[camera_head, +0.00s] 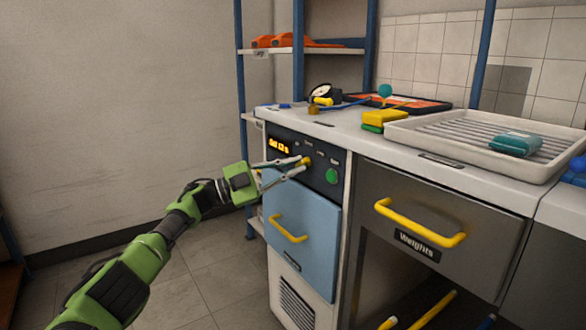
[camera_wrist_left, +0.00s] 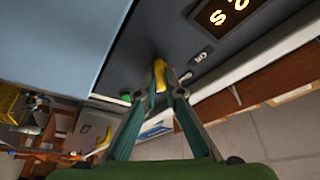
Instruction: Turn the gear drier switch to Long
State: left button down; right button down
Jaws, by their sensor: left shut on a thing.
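The gear drier's dark control panel (camera_head: 283,147) is on the front of the unit under the worktop. It carries a lit orange display (camera_head: 279,144), a small yellow switch (camera_head: 306,161) and a round green button (camera_head: 331,176). My left gripper (camera_head: 303,165) reaches the panel from the left, its fingers shut on the yellow switch. In the left wrist view the switch (camera_wrist_left: 160,77) sits between the two fingertips, and a small label (camera_wrist_left: 200,56) shows beside it. The label text is too small to read. My right gripper is not in view.
A light blue drawer (camera_head: 301,225) with a yellow handle is below the panel. A grey Weights drawer (camera_head: 430,215) is to the right. A white ribbed tray (camera_head: 440,150) and sponges (camera_head: 382,119) are on the worktop. The floor at left is clear.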

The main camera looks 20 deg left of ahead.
pick_arm(q)
jog(key=shift+f, duration=0.1)
jog(key=c, duration=2.1)
grip_release()
jog(key=shift+c, duration=0.2)
jog(key=shift+a, duration=0.1)
jog(key=v, duration=1.1)
jog(key=shift+s+a, duration=0.25)
jog(key=shift+s, duration=0.05)
jog(key=shift+f, duration=0.1)
